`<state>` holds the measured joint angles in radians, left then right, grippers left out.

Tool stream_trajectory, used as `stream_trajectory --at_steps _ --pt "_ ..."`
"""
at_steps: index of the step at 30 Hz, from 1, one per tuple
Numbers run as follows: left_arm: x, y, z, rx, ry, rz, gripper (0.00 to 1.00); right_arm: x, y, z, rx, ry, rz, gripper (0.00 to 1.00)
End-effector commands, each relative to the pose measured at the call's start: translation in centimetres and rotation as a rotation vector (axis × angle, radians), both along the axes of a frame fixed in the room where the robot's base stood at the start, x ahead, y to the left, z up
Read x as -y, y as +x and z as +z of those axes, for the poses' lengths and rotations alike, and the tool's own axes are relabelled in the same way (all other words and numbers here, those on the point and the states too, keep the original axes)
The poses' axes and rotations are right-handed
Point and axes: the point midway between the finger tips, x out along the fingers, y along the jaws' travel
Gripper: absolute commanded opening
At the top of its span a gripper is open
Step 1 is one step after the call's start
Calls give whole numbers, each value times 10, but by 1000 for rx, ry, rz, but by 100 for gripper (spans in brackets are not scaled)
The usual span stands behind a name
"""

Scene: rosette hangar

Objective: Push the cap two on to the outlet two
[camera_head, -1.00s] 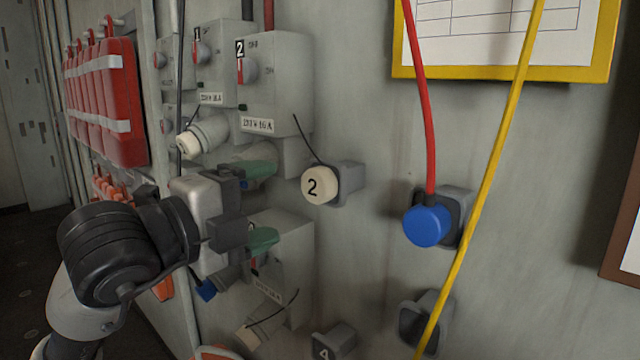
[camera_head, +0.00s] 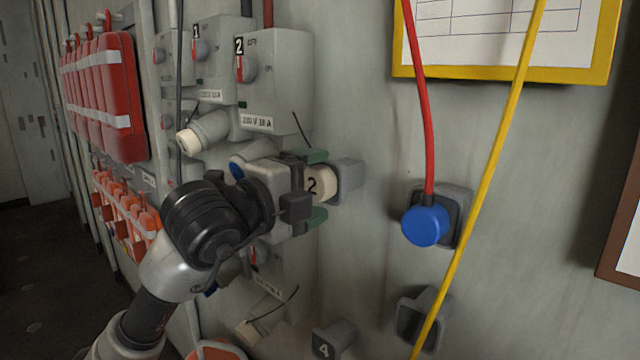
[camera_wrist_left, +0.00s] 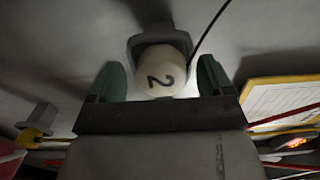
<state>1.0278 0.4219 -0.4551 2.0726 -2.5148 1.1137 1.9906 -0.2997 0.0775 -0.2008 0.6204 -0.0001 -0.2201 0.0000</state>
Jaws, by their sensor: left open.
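The cap two (camera_head: 322,184) is a cream round cap marked "2", at the front of a grey holder (camera_head: 349,174) on the wall. The cap also shows in the left wrist view (camera_wrist_left: 161,70), between the green fingertips and in front of the holder. My left gripper (camera_head: 316,188) is open, with one finger above and one below the cap in the head view; in the wrist view (camera_wrist_left: 163,80) gaps show on both sides. The grey box labelled 2 (camera_head: 277,75) stands up and left; its outlet is hidden behind my arm. My right gripper is not in view.
A blue plug (camera_head: 425,226) on a red cable sits in a holder at right. A yellow cable (camera_head: 490,165) hangs in front of the wall. A holder marked 4 (camera_head: 332,343) is below. Another outlet with a cream cap (camera_head: 190,142) is at left.

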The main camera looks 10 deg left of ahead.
Motion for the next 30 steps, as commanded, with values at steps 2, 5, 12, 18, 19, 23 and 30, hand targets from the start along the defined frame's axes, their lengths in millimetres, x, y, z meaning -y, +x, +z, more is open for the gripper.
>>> stream_trajectory --at_steps 2,5,12,18,19,23,30 --pt "0 1 0 1 1 0 81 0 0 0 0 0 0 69" --pt "0 1 0 1 1 0 81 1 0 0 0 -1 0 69" --pt "0 0 0 1 1 0 81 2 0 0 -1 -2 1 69" --pt "0 0 0 1 -1 0 81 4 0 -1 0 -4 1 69" --pt "0 0 0 1 -1 0 81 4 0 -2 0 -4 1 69" --pt "0 0 0 2 0 0 81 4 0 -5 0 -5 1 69" --pt "0 0 1 1 0 0 81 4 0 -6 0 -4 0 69"
